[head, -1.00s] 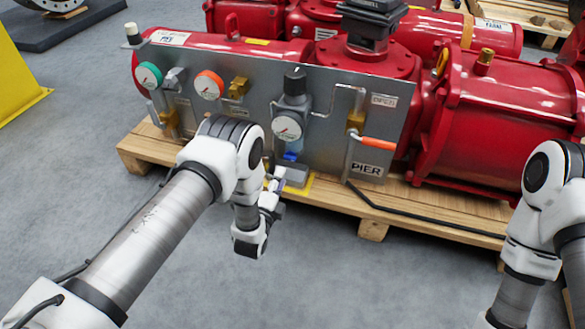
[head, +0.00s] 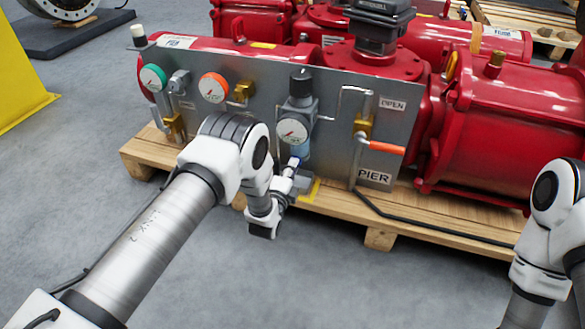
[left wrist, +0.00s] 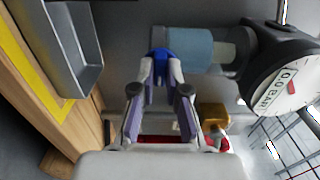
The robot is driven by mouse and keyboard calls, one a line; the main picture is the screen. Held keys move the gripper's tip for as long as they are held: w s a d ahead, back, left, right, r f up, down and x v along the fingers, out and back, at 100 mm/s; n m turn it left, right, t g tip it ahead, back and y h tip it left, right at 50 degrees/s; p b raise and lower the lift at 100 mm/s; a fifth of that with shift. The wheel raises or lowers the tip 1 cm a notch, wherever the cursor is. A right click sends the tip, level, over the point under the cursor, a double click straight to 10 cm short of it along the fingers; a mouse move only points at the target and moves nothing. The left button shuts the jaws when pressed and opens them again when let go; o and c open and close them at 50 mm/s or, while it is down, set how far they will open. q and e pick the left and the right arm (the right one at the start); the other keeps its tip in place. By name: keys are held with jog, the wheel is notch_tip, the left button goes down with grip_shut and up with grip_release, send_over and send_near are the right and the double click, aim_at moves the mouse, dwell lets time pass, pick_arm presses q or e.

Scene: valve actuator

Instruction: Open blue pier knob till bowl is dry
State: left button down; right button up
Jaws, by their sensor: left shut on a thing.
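The pier panel (head: 345,110) stands upright, with a filter regulator (head: 301,88) and a round gauge (head: 292,131). Below it hangs the clear bowl (head: 299,150), which also shows in the left wrist view (left wrist: 190,46). The bowl looks pale blue at its knob end and greyer toward the gauge; I cannot tell a water level. The blue knob (left wrist: 163,62) sits at the bowl's lower end. My left gripper (left wrist: 163,70) is shut on the knob; in the head view, my left gripper (head: 288,169) hides it. My right gripper is out of view.
A grey tray (left wrist: 75,60) lies below the knob, near a yellow-marked edge of the wooden pallet (head: 440,222). An orange-handled valve (head: 386,147) and thin pipes are right of the bowl. Red cylinders (head: 490,120) stand behind. A black cable runs along the pallet.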

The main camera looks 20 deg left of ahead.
pick_arm(q)
jog(key=shift+n+p, duration=3.8)
jog(key=shift+n, duration=4.6)
jog(key=c, duration=1.2)
grip_release()
